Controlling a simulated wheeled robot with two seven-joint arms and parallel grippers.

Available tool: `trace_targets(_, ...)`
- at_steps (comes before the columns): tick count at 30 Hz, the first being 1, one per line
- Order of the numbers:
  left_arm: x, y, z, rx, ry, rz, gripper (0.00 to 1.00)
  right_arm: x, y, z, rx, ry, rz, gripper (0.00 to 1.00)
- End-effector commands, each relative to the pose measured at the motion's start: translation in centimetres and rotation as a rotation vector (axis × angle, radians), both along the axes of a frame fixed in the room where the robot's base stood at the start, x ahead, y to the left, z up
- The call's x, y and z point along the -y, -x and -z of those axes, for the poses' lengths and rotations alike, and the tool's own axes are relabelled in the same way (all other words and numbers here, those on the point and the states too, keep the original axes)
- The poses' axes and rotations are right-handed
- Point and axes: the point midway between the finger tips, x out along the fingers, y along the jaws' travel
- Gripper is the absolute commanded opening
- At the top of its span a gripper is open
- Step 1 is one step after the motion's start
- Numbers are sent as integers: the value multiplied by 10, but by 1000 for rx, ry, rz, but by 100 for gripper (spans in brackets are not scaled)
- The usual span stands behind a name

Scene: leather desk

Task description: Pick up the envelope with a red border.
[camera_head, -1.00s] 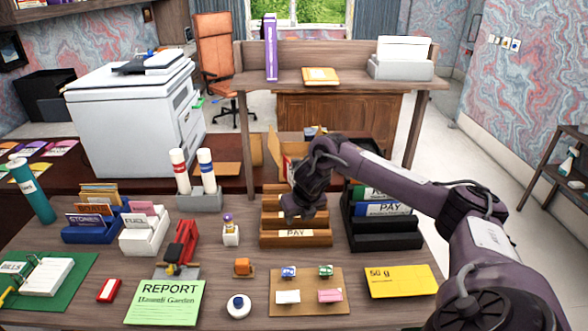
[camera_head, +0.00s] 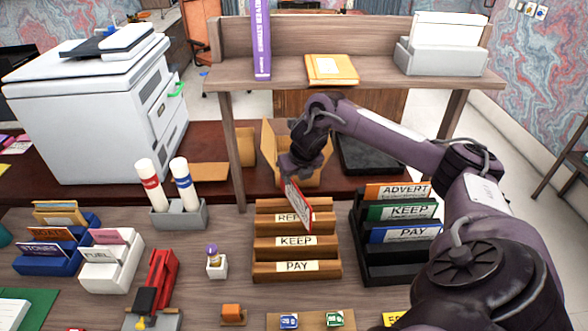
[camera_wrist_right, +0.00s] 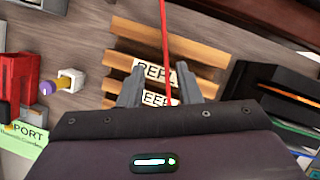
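The red-bordered envelope (camera_head: 299,205) is a thin pale card with red edges. It stands tilted over the back of the brown wooden letter rack (camera_head: 297,270), below my right gripper (camera_head: 290,176). In the right wrist view it is nearly edge-on, a thin red line (camera_wrist_right: 165,40) running between the fingers of my right gripper (camera_wrist_right: 161,75). The fingers are apart, with gaps visible on both sides of the line. Whether its lower edge touches the rack is unclear. My left gripper is out of view.
A black rack (camera_head: 402,262) with labelled folders stands right of the brown rack. A grey holder (camera_head: 180,215) with two tubes stands left. An open cardboard box (camera_head: 268,150) is behind, under a raised wooden shelf (camera_head: 380,75).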

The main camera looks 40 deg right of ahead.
Motion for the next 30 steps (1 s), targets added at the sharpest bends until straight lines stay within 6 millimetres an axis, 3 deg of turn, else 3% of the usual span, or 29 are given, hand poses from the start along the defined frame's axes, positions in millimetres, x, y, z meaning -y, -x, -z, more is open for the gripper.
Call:
trace_targets(18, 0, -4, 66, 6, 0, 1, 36, 14, -20, 67, 0, -1, 1, 31)
trace_targets(30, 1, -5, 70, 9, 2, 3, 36, 16, -24, 71, 0, 0, 0, 31)
